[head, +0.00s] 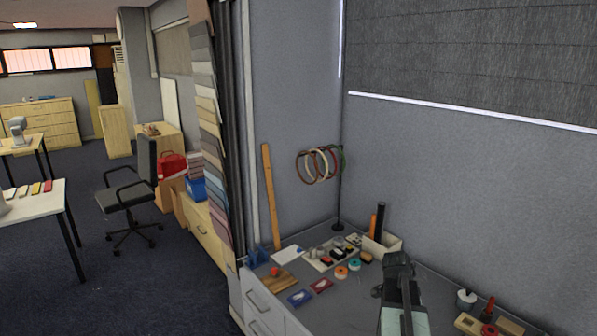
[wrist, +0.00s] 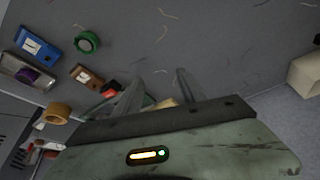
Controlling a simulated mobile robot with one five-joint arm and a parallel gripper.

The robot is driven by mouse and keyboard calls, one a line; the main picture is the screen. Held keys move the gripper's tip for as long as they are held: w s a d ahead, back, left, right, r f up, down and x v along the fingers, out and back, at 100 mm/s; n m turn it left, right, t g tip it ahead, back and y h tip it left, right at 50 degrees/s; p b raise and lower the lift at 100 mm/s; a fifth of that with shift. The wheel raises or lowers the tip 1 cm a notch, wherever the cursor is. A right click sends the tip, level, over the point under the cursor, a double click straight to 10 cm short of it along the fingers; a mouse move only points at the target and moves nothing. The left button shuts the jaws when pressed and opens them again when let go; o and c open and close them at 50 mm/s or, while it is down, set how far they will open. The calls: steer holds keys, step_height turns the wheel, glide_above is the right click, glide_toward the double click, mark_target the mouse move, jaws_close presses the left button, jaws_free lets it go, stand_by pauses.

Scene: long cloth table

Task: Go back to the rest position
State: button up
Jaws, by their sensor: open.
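My gripper (wrist: 158,90) shows in the wrist view with its two grey fingers spread apart over the dark grey worktop. Nothing is clearly held between them. A small tan thing (wrist: 164,103) shows low between the fingers, partly hidden by my gripper body; I cannot tell what it is. In the head view my dark gripper (head: 398,268) is at the end of my arm, above the worktop (head: 435,290), right of the small items. Its fingertips are hard to make out there.
Tape rolls (head: 341,272), a red box (head: 320,285), a blue box (head: 299,298) and a tray (head: 318,262) lie left of my gripper. A pale bin (head: 383,246) with upright tubes stands behind. Bottles (head: 466,299) stand at right. Bare worktop lies between.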

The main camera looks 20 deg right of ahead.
steer(key=w+a+f+n+t+y, duration=0.1)
steer(key=w+a+n, duration=0.35)
steer(key=a, duration=0.95)
steer(key=w+a+n+y, duration=0.1)
steer(key=w+a+n, duration=0.35)
steer(key=a, duration=0.95)
steer(key=s+a+n+y, duration=0.2)
steer(key=s+a+n, duration=0.2)
steer(key=a+n, duration=0.6)
steer(key=shift+a+f+g, duration=0.3)
steer(key=shift+a, duration=2)
steer(key=shift+s, duration=0.1)
